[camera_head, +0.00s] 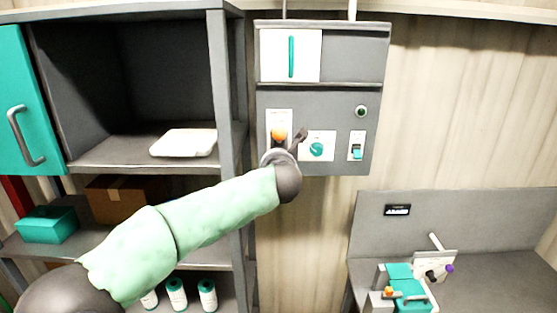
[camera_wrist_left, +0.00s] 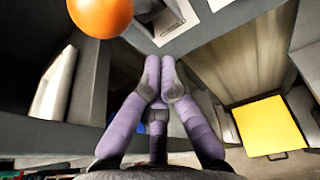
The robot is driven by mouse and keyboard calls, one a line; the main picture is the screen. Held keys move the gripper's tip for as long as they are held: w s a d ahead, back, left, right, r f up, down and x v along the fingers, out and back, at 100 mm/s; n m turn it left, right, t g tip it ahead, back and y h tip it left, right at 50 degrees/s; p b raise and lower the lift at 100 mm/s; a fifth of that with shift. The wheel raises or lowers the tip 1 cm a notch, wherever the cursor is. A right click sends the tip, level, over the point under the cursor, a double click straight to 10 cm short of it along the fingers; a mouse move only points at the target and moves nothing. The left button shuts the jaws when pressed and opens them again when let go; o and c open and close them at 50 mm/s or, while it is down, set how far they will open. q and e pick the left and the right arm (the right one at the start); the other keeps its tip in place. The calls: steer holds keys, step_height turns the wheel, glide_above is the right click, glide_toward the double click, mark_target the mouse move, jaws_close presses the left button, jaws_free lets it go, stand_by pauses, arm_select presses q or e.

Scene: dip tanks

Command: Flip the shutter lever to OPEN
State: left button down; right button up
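The shutter lever shows as an orange knob (camera_head: 279,134) on a white plate at the lower left of the grey wall panel (camera_head: 340,100). Its labels are too small to read. The orange ball also fills the top left of the left wrist view (camera_wrist_left: 100,14). My left gripper (camera_head: 300,136) is right beside the knob, to its right, mostly hidden behind my wrist. In the left wrist view its fingers (camera_wrist_left: 160,80) are closed together with nothing seen between them, and the ball is apart from the tips. My right gripper is not in view.
The panel also carries a teal dial (camera_head: 316,149), a teal rocker switch (camera_head: 356,152), a round dark button (camera_head: 361,111) and a green vertical bar (camera_head: 291,56). A grey shelf (camera_head: 222,90) stands close on the left, with a white tray (camera_head: 184,143). A bench (camera_head: 480,270) is lower right.

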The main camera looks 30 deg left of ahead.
arm_select(q)
steer(key=v, duration=1)
steer(key=shift+b, duration=0.4)
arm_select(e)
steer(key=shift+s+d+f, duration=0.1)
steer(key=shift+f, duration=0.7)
arm_select(q)
steer(key=shift+w+r, duration=0.1)
steer(key=shift+r, duration=0.05)
